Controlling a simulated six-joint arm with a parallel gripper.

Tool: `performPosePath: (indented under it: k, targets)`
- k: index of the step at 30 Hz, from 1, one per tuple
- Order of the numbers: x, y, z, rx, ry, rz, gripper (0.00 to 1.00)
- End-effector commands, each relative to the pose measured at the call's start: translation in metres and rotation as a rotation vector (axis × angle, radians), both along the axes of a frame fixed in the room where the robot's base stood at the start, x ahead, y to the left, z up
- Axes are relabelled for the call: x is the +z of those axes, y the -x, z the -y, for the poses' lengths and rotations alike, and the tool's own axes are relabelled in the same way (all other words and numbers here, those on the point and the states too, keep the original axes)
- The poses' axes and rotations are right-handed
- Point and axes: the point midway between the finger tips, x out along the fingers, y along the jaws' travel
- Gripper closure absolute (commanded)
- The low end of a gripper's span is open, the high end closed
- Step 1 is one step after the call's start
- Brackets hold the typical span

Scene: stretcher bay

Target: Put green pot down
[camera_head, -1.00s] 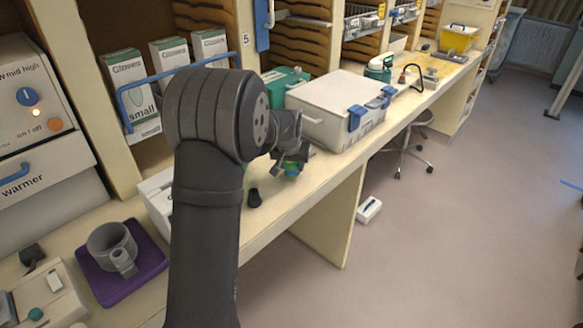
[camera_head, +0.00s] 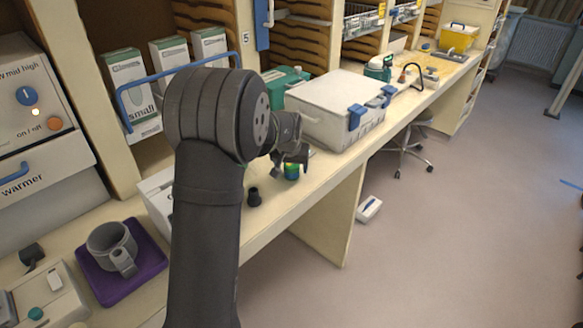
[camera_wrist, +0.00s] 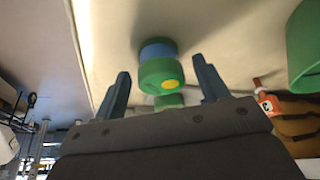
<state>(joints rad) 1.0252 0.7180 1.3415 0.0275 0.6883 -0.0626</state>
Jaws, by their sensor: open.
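The green pot (camera_head: 291,172) stands on the pale counter (camera_head: 313,182), near its front edge. In the wrist view the pot (camera_wrist: 161,70) shows a green body, a blue band and a yellow spot, between and beyond the fingertips. My gripper (camera_head: 293,157) is just above the pot in the head view. In the wrist view my gripper's two fingers (camera_wrist: 160,67) are spread wide, with a gap on both sides of the pot. The arm hides part of the counter.
A small black pot (camera_head: 254,196) stands left of the green pot. A white box with blue latches (camera_head: 335,115) is behind on the right. A grey mug (camera_head: 111,248) sits on a purple mat (camera_head: 146,277) at the left. The floor lies beyond the counter's edge.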

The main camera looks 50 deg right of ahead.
Motion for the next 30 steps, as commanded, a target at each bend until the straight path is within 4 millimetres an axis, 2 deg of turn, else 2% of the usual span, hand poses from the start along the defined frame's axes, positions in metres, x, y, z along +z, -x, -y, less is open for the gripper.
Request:
performPosePath:
  k: [15,21,30]
  targets:
    - [0.09,0.021,-0.03,0.0,0.002,0.002,0.32]
    - [0.105,0.024,-0.036,0.0,0.0,0.0,0.32]
    - [0.106,0.025,-0.037,0.0,0.0,0.0,0.32]
